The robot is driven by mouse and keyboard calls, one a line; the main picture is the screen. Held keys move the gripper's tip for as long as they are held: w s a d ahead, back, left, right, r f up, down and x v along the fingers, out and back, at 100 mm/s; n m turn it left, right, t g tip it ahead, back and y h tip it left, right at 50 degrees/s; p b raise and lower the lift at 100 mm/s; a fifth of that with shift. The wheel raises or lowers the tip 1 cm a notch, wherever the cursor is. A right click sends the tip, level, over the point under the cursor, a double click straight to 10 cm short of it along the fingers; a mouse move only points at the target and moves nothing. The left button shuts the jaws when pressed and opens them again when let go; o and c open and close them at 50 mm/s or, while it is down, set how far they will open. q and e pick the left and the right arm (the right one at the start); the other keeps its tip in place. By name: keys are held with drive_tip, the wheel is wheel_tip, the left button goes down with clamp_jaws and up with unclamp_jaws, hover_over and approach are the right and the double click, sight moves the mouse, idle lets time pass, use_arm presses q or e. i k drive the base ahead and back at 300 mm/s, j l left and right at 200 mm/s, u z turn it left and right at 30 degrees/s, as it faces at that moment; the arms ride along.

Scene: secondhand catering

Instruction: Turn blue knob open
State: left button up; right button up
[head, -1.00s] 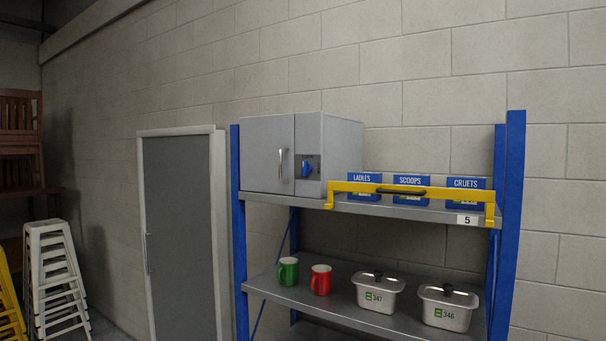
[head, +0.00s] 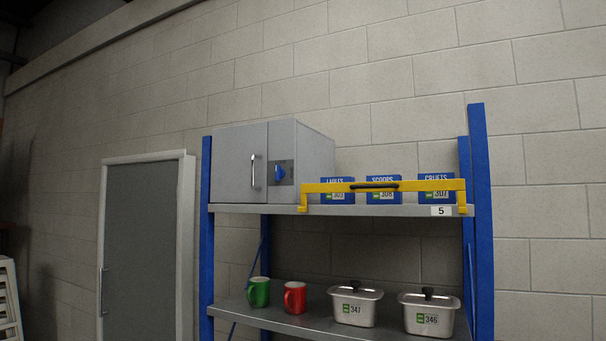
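The blue knob (head: 279,173) sits on a dark plate on the front of a grey metal cabinet (head: 238,165). The cabinet stands at the left end of the upper shelf. Its door is shut and has a vertical silver handle (head: 254,172) left of the knob. The knob looks upright, but its exact angle is too small to tell. Neither of my grippers shows in the head view.
A yellow bar (head: 400,186) with a black grip crosses the upper shelf (head: 240,208) before several blue boxes (head: 384,190). The lower shelf holds a green mug (head: 259,292), a red mug (head: 295,297) and two metal containers (head: 355,306). A grey door (head: 142,250) stands left.

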sight(279, 173)
drive_tip(key=i+j+z, duration=0.25)
drive_tip(key=j, duration=0.3)
drive_tip(key=j+z, duration=0.25)
drive_tip(key=j, duration=0.35)
drive_tip(key=i+j+z, duration=0.25)
drive_tip(key=j, duration=0.35)
drive_tip(key=k, duration=0.1)
